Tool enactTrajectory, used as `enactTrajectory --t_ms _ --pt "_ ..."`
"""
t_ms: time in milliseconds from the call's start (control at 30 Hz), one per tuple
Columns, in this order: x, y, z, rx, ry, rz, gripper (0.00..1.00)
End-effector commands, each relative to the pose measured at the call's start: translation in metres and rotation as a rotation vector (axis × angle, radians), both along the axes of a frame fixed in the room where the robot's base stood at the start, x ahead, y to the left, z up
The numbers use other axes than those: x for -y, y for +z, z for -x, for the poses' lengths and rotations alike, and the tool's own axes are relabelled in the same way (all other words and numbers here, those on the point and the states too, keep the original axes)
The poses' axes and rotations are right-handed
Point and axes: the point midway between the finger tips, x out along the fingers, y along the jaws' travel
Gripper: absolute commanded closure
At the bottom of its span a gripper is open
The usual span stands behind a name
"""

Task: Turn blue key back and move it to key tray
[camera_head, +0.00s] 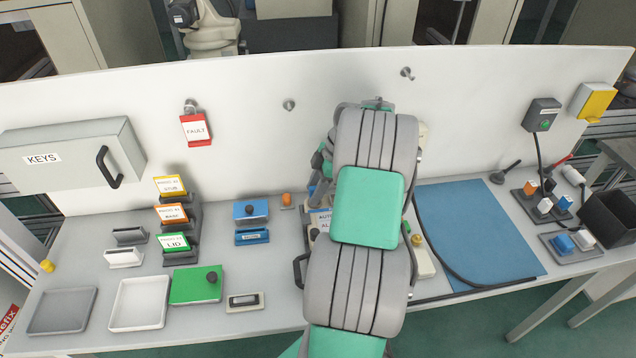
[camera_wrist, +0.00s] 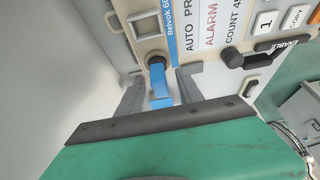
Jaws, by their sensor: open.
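The blue key (camera_wrist: 160,92) sits in a round key switch on the control panel (camera_wrist: 203,30) in the wrist view. My gripper (camera_wrist: 160,78) is open, with one finger on each side of the key. I cannot tell whether either finger touches it. In the head view my own arm hides the key and the gripper, and most of the panel. A grey tray (camera_head: 62,311) and a white tray (camera_head: 139,303) lie empty at the front left of the table; no label shows which is the key tray.
The KEYS cabinet (camera_head: 75,155) hangs at the left. Labelled holders (camera_head: 174,215), a green plate (camera_head: 197,285) and blue blocks (camera_head: 251,212) stand between the trays and my arm. A black handle (camera_wrist: 240,58) and buttons lie close right of the gripper.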

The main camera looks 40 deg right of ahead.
Motion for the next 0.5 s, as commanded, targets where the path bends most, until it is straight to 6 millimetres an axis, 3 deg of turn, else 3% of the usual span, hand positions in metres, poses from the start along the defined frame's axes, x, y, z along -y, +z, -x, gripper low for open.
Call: enactTrajectory --t_ms 167,500 --pt "-0.0001 0.0 -0.0001 0.0 0.0 0.0 0.58" --pt "-0.0001 0.0004 -0.0001 0.0 -0.001 0.0 0.86"
